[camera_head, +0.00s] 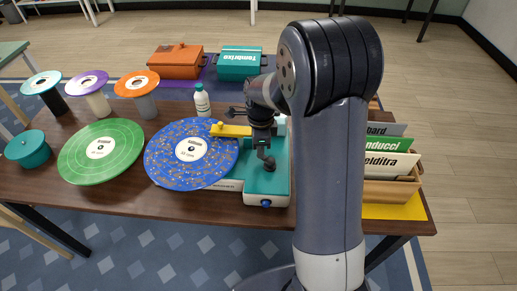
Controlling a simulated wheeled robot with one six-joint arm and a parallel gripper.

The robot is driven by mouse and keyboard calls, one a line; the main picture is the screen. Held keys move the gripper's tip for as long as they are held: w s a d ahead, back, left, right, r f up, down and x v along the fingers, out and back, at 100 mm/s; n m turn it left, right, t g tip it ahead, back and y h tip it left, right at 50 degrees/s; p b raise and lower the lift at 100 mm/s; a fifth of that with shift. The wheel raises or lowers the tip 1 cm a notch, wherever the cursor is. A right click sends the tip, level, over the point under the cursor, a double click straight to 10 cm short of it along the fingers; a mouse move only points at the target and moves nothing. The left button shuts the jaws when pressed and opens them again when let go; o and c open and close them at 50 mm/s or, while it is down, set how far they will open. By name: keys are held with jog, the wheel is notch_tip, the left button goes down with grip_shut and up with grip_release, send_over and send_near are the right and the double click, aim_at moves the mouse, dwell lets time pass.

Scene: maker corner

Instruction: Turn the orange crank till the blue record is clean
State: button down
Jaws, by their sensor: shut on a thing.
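The blue record (165,160) lies flat on a teal and white machine (262,183) on the table, with orange and yellow specks scattered over its face. A yellow bar (232,130) reaches over the record's far right edge. My gripper (266,160) points down over the machine, just right of the record, and is shut. The orange crank cannot be made out; my gripper and wrist cover the spot where the fingers close.
A green record (75,160) lies left of the blue one. Several discs on stands, a teal pot (28,150) and a white bottle (202,101) stand around. Orange (176,62) and teal (238,66) boxes are behind. A wooden crate of sleeves (388,190) is at right.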

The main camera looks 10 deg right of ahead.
jog(key=shift+w+d+m, duration=0.2)
jog(key=shift+d+m, duration=0.15)
jog(key=shift+m, duration=0.65)
jog(key=shift+w+d+m, duration=0.15)
jog(key=shift+d+m, duration=0.15)
jog(key=shift+m, duration=0.7)
jog(key=c, duration=1.3)
grip_release()
jog(key=shift+c, duration=0.2)
notch_tip(320, 180, up, 11)
jog(key=shift+f, duration=0.1)
